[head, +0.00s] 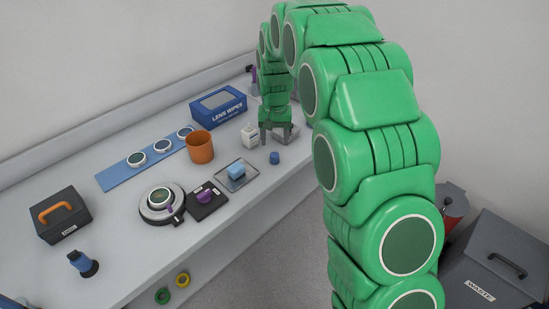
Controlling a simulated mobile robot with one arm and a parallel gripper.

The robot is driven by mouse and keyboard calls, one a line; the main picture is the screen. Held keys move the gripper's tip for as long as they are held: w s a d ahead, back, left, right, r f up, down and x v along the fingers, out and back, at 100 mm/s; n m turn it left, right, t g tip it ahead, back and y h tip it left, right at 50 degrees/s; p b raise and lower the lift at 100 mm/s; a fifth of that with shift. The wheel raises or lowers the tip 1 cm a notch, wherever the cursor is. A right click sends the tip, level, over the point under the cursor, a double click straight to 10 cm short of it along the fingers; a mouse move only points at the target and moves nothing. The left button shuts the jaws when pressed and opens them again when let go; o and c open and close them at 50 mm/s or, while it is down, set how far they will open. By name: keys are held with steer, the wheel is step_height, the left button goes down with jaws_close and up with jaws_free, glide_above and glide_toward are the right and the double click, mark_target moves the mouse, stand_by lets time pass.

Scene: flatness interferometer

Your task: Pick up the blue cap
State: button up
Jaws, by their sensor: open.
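A small blue cap (274,158) stands on the grey bench (225,222), near its front edge, right of a square tray. My gripper (275,140) points down just behind the cap in the head view, its fingers spread apart with nothing seen between them. The cap looks apart from the fingers; the exact height of the gripper above the bench is hard to tell. My green arm arches over from the right.
Near the gripper are a small white box (250,135), a grey block (289,133) and a tray (246,181) with a light blue block (236,171). An orange cup (200,147) and blue lens wipes box (218,106) stand further left. A waste bin (495,262) is at right.

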mark_target(274, 154)
steer(key=shift+w+a+f, duration=0.25)
steer(key=shift+w+f, duration=0.1)
steer(key=shift+f, duration=0.1)
steer(key=shift+d+f, duration=0.2)
steer(key=shift+f, duration=3.6)
steer(key=c, duration=1.1)
